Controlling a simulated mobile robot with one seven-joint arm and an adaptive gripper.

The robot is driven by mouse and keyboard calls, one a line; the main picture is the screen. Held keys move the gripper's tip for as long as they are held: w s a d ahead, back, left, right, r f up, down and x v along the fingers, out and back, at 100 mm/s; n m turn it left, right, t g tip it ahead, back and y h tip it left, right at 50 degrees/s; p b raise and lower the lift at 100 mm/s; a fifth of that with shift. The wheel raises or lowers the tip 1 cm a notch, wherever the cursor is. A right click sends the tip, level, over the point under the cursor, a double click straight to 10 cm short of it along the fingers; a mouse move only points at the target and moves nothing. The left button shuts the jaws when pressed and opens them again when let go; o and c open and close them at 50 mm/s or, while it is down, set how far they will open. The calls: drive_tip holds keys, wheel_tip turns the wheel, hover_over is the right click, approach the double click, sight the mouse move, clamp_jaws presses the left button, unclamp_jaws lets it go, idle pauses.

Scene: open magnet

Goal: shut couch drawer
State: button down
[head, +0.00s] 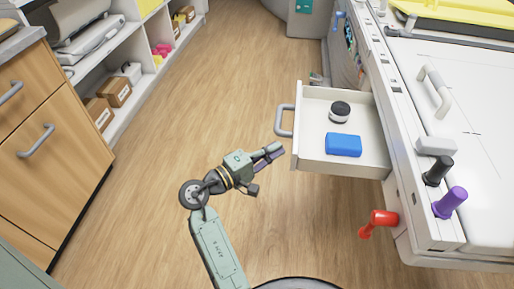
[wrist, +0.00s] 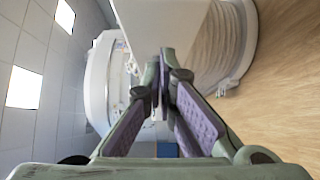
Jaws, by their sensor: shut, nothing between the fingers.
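The couch drawer (head: 342,167) stands pulled out from the side of the white couch (head: 478,140) in the head view. Its grey handle (head: 282,121) is on the drawer's left face. Inside lie a blue block (head: 343,145) and a small dark round jar with a pale band (head: 340,111). My gripper (head: 277,151) is shut and empty, just left of the drawer front and a little below the handle in the picture. I cannot tell whether it touches the drawer. In the wrist view my gripper's fingertips (wrist: 163,72) meet, with a pale panel beyond them.
A red knob (head: 379,220) sticks out from the couch side below the drawer. Black (head: 437,171) and purple (head: 450,202) knobs stand on the couch edge. Wooden cabinets (head: 56,140) and white shelves with boxes line the left. The wood floor between is clear.

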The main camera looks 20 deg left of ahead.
drive_tip(key=shift+w+d, duration=0.15)
drive_tip(key=shift+d, duration=0.35)
drive_tip(key=shift+d, duration=0.1)
